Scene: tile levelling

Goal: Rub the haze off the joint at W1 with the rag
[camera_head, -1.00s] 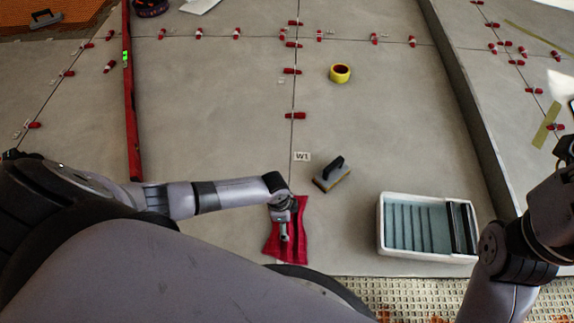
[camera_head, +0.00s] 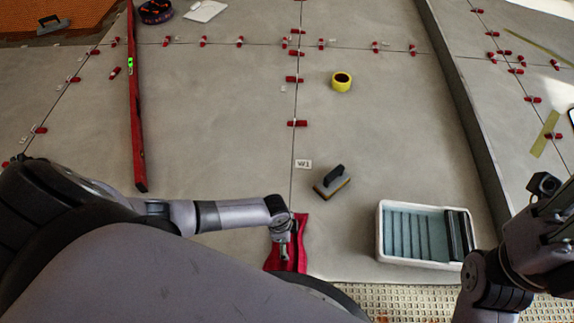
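The red rag (camera_head: 301,233) lies on the grey tiles along the joint, below the W1 label (camera_head: 303,164) in the picture. My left gripper (camera_head: 287,256) points down over the rag, touching it or just above it; its fingers are too small to tell whether they are open or shut. The thin dark joint (camera_head: 294,190) runs up from the rag, just left of the W1 label. I cannot make out haze on it. My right gripper is not clearly visible; only my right arm shows at the right edge.
A grout float (camera_head: 332,182) lies right of the joint. A white wash tub (camera_head: 380,235) stands further right. A yellow tape roll (camera_head: 342,82), a red level (camera_head: 136,110) and several red clips (camera_head: 297,124) are on the tiles. A raised edge (camera_head: 462,120) runs at right.

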